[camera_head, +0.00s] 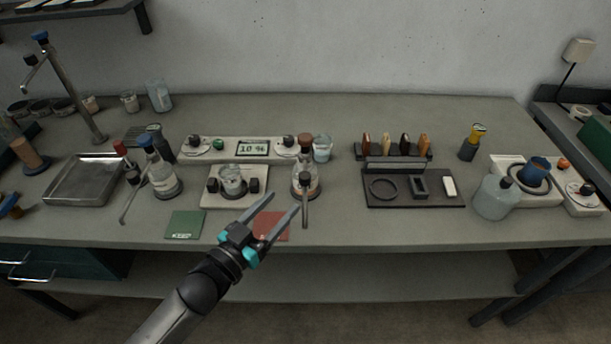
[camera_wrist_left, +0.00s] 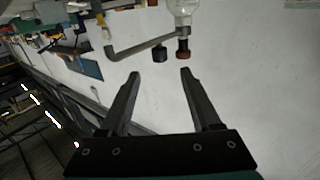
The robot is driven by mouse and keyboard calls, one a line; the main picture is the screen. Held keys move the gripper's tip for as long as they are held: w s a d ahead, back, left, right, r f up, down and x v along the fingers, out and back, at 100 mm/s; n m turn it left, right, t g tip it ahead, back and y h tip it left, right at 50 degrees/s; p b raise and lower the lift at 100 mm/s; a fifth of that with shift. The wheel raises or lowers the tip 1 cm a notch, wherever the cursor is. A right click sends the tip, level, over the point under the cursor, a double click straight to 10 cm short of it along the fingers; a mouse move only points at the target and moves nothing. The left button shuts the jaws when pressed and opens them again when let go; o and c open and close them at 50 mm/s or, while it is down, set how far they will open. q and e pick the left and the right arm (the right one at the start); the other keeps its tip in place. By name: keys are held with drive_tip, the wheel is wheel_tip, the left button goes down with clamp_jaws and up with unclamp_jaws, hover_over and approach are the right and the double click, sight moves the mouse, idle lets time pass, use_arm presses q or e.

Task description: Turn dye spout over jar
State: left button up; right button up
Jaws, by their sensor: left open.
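A glass bottle with a brown cap (camera_head: 305,178) stands right of the middle of the bench. Its grey spout (camera_head: 305,207) points toward the front edge. A clear jar (camera_head: 232,178) sits on the pale unit between two dark knobs. A blue-capped bottle (camera_head: 162,178) to its left has its own spout (camera_head: 128,206), pointing front-left. My left gripper (camera_head: 284,202) is open and empty, its fingertips just left of the brown-capped bottle's spout. My right gripper is not in view.
A green card (camera_head: 185,225) and a red card (camera_head: 270,227) lie near the front edge. A display panel (camera_head: 252,149) reads 10 % behind the jar. A metal tray (camera_head: 84,180) is at left, a dark rack (camera_head: 414,190) at right.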

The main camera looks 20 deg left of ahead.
sight(301, 181)
use_arm(q)
drive_tip(key=x, duration=1)
drive_tip(key=shift+w+f, duration=0.1)
clamp_jaws()
idle(0.3)
idle(0.9)
